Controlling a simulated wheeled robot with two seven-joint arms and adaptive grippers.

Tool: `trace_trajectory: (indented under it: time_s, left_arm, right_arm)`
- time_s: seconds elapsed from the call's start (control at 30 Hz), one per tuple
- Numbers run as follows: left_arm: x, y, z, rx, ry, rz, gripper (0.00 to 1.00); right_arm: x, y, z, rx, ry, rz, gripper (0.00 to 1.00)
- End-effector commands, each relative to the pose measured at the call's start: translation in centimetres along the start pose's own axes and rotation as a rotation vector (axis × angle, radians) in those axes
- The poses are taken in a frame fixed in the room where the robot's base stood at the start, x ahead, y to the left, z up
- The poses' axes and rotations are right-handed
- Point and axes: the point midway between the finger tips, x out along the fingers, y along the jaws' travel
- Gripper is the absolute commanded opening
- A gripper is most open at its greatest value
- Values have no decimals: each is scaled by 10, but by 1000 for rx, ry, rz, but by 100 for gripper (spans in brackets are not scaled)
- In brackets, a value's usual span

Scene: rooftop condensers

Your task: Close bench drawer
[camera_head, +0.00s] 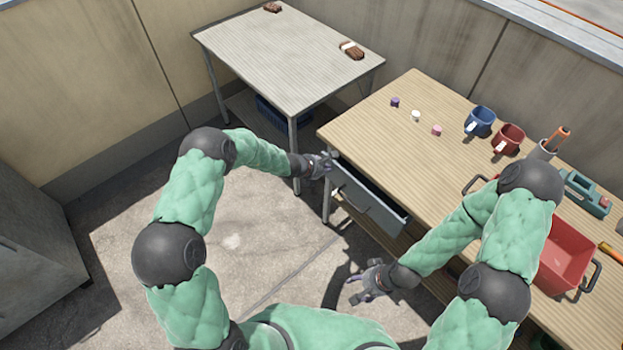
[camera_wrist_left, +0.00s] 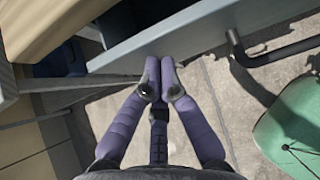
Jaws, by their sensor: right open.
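The bench drawer (camera_head: 369,203) sticks out partly open from the front of the wooden-topped bench (camera_head: 400,150), with its dark inside showing. Its grey front also shows in the left wrist view (camera_wrist_left: 205,35), with the dark bar handle (camera_wrist_left: 275,55) to the right. My left gripper (camera_head: 328,164) is at the left end of the drawer front. In the left wrist view its purple fingers (camera_wrist_left: 161,68) are together, empty, with the tips at the lower edge of the drawer front; I cannot tell if they touch. My right gripper (camera_head: 358,283) is open and empty, in front of the bench, below the drawer.
A second table (camera_head: 285,55) stands at the back left. The concrete floor (camera_head: 255,235) before the bench is clear.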

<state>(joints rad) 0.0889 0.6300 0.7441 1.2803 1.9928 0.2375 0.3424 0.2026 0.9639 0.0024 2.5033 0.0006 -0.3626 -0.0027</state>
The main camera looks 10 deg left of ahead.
Motion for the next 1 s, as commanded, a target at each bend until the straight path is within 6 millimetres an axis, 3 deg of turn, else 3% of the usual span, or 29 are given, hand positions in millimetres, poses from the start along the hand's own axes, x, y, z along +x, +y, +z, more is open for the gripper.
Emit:
trace_trajectory:
  time_s: [0.3,1.0]
  left_arm:
    - [25,0,27,2,-1,0,0]
    - [29,2,32,2,-5,0,0]
  right_arm:
    - [-6,-2,0,0,0,0,62]
    - [-7,-2,0,0,0,0,62]
